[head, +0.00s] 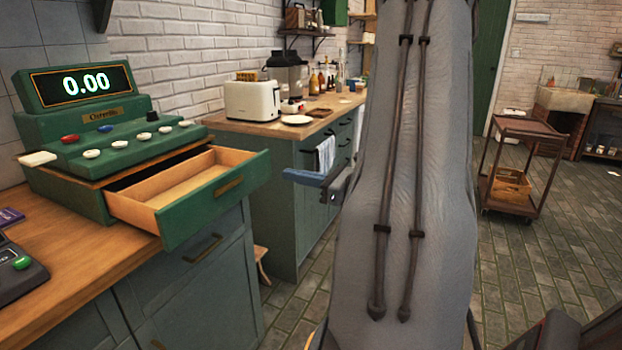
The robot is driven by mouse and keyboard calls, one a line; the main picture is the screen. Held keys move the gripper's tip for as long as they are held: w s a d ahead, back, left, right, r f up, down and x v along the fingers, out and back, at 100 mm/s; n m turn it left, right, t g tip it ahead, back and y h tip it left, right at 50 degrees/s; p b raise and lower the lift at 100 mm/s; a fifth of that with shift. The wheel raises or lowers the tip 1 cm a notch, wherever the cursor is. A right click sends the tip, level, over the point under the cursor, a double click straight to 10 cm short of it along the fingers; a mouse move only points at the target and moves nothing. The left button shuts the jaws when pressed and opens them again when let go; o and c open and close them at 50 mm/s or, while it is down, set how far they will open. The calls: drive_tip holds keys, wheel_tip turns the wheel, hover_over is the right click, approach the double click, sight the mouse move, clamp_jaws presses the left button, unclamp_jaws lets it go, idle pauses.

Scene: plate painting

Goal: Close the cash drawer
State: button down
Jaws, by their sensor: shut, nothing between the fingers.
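The green cash register (110,140) stands on the wooden counter at the left, its display reading 0.00. Its cash drawer (190,185) is pulled out toward the right. The drawer has a green front with a dark brass handle, and its pale wooden inside looks empty. My gripper (287,174) is just right of the drawer front in the picture, with its blue-grey fingers pointing left toward it. The fingers are shut and empty. A gap shows between the fingertips and the drawer front. My grey arm hides the middle of the view and part of the wrist.
A card terminal (20,268) lies on the near counter (90,285) at the lower left. Behind, a second counter holds a white toaster (252,101), a blender and bottles. A towel (326,155) hangs from that counter. A brown trolley (520,165) stands right on the tiled floor.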

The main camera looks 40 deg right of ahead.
sight(264, 169)
drive_tip(key=x, duration=0.6)
drive_tip(key=shift+p, duration=0.3)
